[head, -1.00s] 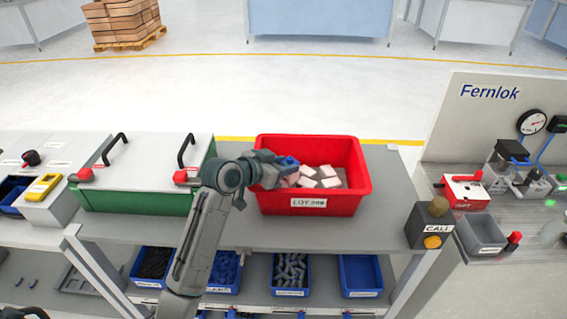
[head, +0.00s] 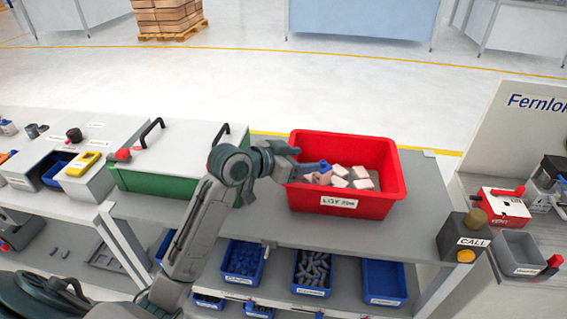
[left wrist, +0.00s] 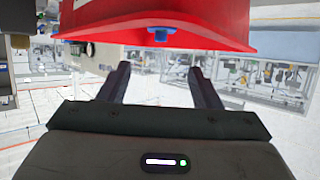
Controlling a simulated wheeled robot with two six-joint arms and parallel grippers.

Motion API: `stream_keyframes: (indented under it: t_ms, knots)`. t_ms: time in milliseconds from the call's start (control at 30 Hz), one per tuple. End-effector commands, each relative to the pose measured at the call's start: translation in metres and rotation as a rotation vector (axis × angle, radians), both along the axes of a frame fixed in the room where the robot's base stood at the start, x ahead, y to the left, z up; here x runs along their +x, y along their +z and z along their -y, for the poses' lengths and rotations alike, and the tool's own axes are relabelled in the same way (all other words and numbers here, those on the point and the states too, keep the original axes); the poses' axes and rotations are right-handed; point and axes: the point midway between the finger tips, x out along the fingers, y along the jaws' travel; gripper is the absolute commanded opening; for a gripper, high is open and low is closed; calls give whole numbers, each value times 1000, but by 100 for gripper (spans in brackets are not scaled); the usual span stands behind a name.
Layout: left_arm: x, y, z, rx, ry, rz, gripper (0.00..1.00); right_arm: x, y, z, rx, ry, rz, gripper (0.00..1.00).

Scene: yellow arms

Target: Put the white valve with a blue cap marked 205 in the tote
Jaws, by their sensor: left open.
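The red tote (head: 390,195) stands on the grey bench, with several pale blocks in it; its red wall also shows in the left wrist view (left wrist: 220,30). A small blue part (head: 325,166), like a valve's cap, shows inside the tote's left side. A blue part (left wrist: 160,34) also shows against the red in the left wrist view, beyond the fingertips. No 205 mark is readable and the white body is not clear. My left gripper (left wrist: 160,70) is open, its fingers apart with nothing between them, at the tote's left rim. My right gripper is not in view.
A green box with a white lid (head: 180,150) stands left of the tote. A grey call box (head: 463,238) is at the bench's right end. Blue bins (head: 385,282) sit on the shelf below. Bare bench shows in front of the tote.

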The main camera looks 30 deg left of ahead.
Motion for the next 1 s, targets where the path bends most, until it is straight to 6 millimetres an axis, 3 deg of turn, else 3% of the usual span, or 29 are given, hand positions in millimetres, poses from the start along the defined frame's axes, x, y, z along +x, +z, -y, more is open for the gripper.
stream_keyframes:
  t_ms: [200, 400, 1000]
  knots:
    - [-29, 12, -16, 5, -1, 1, 58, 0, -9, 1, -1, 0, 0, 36]
    - [-43, 19, -25, 2, 0, 0, 58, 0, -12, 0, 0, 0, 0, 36]
    - [-51, 20, -27, 1, 2, -6, 58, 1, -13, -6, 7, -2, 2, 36]
